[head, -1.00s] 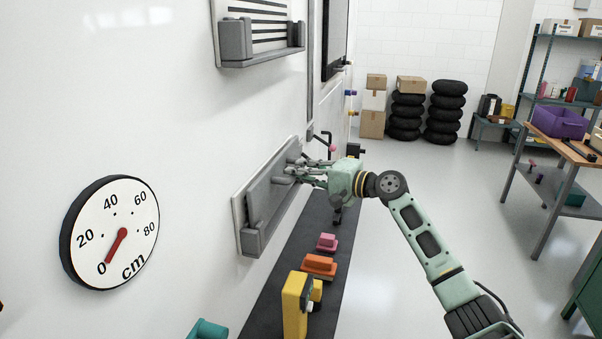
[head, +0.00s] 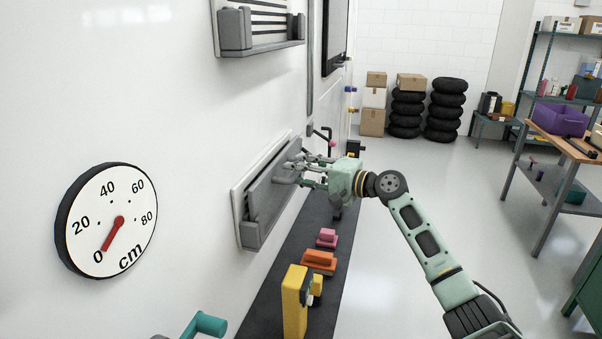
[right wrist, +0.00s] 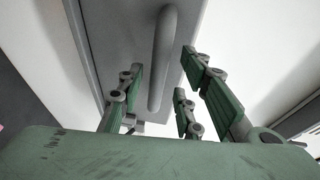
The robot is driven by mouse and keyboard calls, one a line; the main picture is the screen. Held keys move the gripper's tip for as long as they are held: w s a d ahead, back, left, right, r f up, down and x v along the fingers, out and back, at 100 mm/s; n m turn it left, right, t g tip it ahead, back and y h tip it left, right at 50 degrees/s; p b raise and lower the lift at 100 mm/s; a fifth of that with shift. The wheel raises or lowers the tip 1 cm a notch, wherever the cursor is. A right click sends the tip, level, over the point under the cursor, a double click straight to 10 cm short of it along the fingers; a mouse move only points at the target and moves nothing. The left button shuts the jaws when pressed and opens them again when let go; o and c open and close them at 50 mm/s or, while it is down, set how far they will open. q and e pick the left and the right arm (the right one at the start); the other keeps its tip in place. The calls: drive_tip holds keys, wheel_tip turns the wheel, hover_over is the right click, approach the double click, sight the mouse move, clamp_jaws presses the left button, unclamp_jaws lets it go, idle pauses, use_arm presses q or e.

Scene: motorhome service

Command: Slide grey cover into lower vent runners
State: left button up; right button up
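The grey cover (head: 272,198) is a slanted flat panel at the lower vent (head: 240,215) on the white wall. Dark slats show along its upper left edge, and its lower edge is close to the grey runner (head: 255,236). I cannot tell how far it sits inside the runners. My right gripper (head: 288,170) is at the cover's face. In the right wrist view the cover's rounded handle (right wrist: 162,60) lies between the fingers (right wrist: 160,85), with gaps on both sides, so the gripper looks open.
An upper vent (head: 258,38) with a grey runner is above. A round cm gauge (head: 107,222) is at left. A dark shelf (head: 265,310) below carries a yellow tool (head: 295,300), an orange block (head: 319,262) and a pink block (head: 327,237).

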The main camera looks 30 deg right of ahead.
drive_tip(key=v, duration=1.2)
idle(0.7)
